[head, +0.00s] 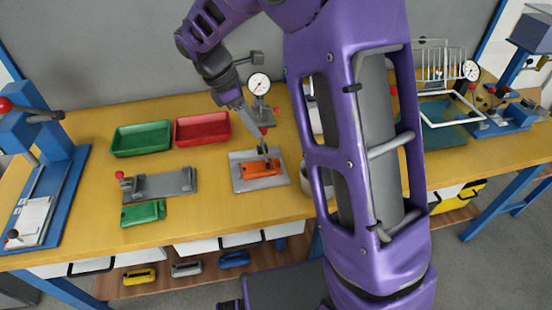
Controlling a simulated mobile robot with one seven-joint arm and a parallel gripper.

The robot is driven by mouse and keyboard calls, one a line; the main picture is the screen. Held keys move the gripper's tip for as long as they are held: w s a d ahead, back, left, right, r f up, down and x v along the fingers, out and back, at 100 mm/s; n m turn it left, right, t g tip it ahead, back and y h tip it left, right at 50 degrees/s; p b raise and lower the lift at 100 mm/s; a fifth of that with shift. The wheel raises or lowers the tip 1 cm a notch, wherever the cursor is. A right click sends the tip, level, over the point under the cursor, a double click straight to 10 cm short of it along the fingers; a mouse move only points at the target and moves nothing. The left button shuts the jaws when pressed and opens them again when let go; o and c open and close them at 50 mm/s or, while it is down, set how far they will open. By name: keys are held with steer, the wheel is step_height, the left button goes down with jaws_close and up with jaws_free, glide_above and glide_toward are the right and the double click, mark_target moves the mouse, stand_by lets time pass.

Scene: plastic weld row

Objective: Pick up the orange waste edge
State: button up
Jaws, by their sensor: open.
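An orange part (261,170) lies on a grey metal plate (243,182) near the middle of the yellow workbench. It looks like an orange body with a dark patch on it; I cannot tell a separate waste edge from the body at this size. My gripper (266,154) points down at the orange part, with its fingertips at or just above its upper side. The jaws are open. Whether the fingers touch the part cannot be told. My purple arm comes from the right and hides the bench to the right of the plate.
A dial gauge stand (258,86) is close behind my gripper. Green (142,138) and red (203,128) trays stand at the back left. A grey fixture (160,184) and green part (143,213) lie left of the plate. A blue press (40,190) stands far left.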

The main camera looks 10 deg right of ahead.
steer(key=b, duration=0.1)
glide_above(278, 161)
steer(key=a, duration=0.2)
steer(key=f, duration=0.7)
steer(key=s+f, duration=0.1)
steer(key=f, duration=0.2)
steer(key=shift+a+f, duration=0.2)
steer(key=x, duration=0.3)
steer(key=w+b+x, duration=0.1)
steer(key=x, duration=0.1)
steer(key=shift+f, duration=0.1)
jaws_close()
